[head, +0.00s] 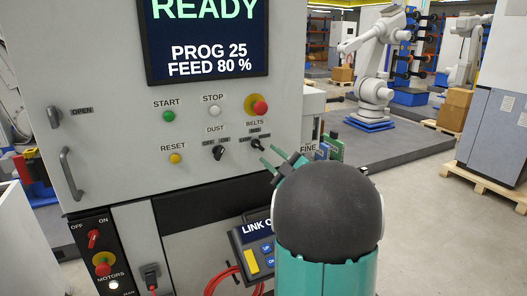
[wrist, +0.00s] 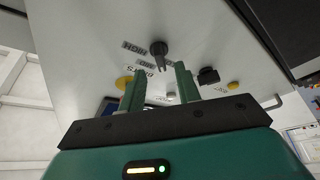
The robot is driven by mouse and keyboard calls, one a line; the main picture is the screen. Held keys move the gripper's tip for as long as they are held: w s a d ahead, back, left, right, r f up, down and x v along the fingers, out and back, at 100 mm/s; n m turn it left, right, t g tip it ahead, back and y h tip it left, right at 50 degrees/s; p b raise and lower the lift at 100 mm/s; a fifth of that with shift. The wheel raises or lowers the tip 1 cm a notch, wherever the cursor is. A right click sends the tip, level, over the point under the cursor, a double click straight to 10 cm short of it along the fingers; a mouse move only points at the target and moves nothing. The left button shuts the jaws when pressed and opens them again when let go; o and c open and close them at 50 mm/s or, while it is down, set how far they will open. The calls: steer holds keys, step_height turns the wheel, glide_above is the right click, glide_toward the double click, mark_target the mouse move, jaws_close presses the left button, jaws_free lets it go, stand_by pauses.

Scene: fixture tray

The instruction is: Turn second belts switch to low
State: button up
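The belts switch (head: 257,144) is a black rotary knob on the grey machine panel, under the BELTS label. It is the only belts switch I see. In the wrist view, its knob (wrist: 159,48) stands ahead of and roughly between my fingertips, with HIGH and MID labels beside it. Its exact setting is hard to read. My gripper (head: 271,157) is just right of and below the knob in the head view. In the wrist view, my gripper (wrist: 160,80) has its two green fingers apart and empty, short of the knob. I cannot tell any contact.
A similar black dust knob (head: 218,152) sits to the left. A pendant (head: 257,250) with red cable is below.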

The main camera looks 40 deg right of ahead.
steer(key=v, duration=0.8)
steer(key=shift+s+f, duration=0.15)
steer(key=shift+s, duration=0.25)
steer(key=w+a+r+m+g+h, duration=0.1)
steer(key=w+a+m+g+h, duration=0.25)
steer(key=a, duration=0.25)
steer(key=w+a+m+g+h, duration=0.2)
steer(key=a+m+g+h, duration=0.1)
steer(key=a+m, duration=0.25)
steer(key=s+a+f+g+y, duration=0.3)
steer(key=s+a, duration=0.5)
steer(key=a, duration=0.4)
steer(key=s+a+f+g+y, duration=0.3)
steer(key=s+a+f+g, duration=0.2)
steer(key=s+a, duration=0.4)
steer(key=a+g, duration=0.1)
steer(key=a, duration=0.3)
steer(key=shift+a+f+m, duration=0.25)
steer(key=shift+m, duration=0.05)
steer(key=shift+y, duration=0.25)
